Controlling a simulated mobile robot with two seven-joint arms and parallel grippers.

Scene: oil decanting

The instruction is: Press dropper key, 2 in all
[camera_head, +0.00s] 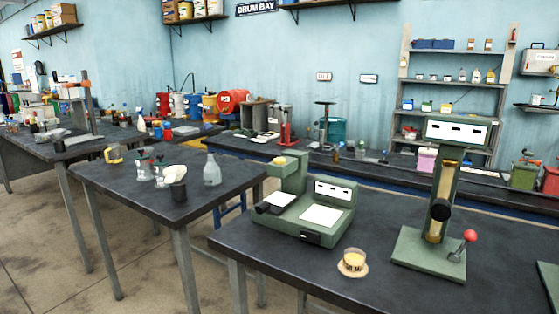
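A green bench machine (292,217) stands on the near dark table. It has a raised block with a small yellow part (279,161) on top, white plates, a slotted white panel (333,192) and a black part (311,237) low on its front. To its right stands a green stand (428,253) with an amber column, a black knob (440,210) and a red-balled lever (470,236). I cannot tell which part is the dropper key. A small cup of yellow liquid (354,259) sits on a round coaster between the two. Neither of my grippers is in view.
A second dark table (135,190) at left holds a glass flask (212,170), a black cup with white cloth (177,184) and small jars. A long bench and shelves line the back wall. The near table's front strip is mostly clear.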

